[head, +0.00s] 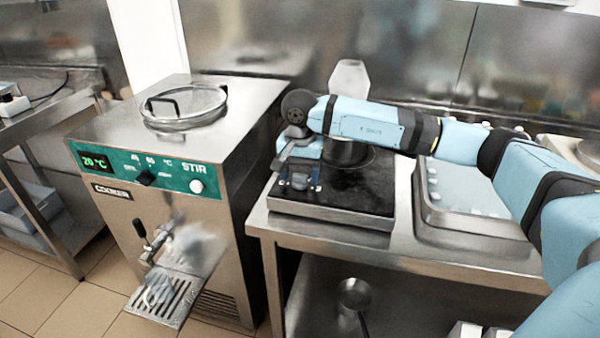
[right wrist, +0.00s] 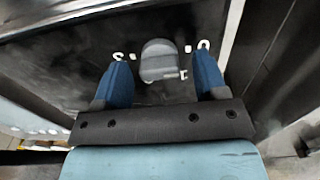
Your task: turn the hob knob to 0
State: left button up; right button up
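My left gripper is not in view.
A steel tray (head: 470,225) lies right of the hob. A ladle-like pan (head: 354,294) is on the lower shelf.

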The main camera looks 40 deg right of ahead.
aim_at(300, 174)
notch_tip(300, 174, up, 14)
jog(key=shift+p, duration=0.35)
jog(key=shift+f, duration=0.15)
dwell(0.6)
